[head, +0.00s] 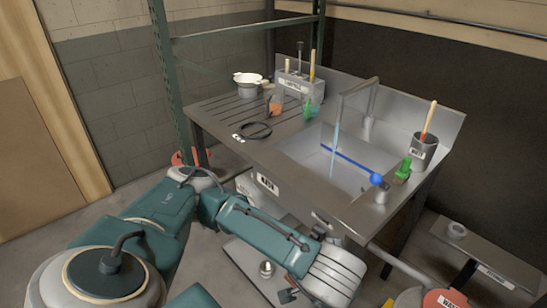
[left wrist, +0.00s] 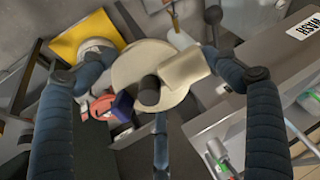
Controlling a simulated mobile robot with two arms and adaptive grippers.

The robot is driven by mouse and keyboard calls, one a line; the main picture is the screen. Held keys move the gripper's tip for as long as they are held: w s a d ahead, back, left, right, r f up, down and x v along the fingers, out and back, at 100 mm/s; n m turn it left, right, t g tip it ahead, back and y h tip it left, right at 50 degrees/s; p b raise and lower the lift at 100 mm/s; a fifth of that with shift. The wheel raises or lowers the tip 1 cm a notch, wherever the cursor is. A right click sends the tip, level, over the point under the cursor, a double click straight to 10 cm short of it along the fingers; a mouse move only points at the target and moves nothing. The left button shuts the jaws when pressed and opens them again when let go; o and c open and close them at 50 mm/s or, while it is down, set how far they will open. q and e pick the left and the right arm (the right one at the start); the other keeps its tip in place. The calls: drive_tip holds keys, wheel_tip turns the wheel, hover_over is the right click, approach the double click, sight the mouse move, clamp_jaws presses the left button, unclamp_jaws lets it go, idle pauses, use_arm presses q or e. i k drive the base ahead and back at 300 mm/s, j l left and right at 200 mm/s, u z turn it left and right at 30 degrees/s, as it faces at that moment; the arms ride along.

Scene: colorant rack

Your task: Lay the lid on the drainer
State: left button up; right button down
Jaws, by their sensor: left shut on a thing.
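In the left wrist view, a round beige lid (left wrist: 128,68) with a dark round knob (left wrist: 148,90) lies between the fingers of my left gripper (left wrist: 160,62), which is shut on it. In the head view, my left gripper (head: 288,296) is low in front of the sink unit, mostly hidden behind my own wrist, and I cannot make out the lid there. The drainer (head: 222,108) is the grooved left part of the steel counter, above and behind the gripper. My right gripper is in neither view.
A white pot (head: 248,84) stands at the drainer's back edge, and a black ring (head: 255,130) lies near its front. A grey caddy (head: 300,88) with tools stands behind. The sink basin (head: 335,165) is to the right. The drainer's left middle is clear.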

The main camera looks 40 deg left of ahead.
sight(248, 111)
drive_tip(key=j+u, duration=0.1)
drive_tip(key=j, duration=1.2)
drive_tip(key=i+j, duration=0.1)
drive_tip(key=j, duration=1.2)
drive_tip(key=u, duration=0.05)
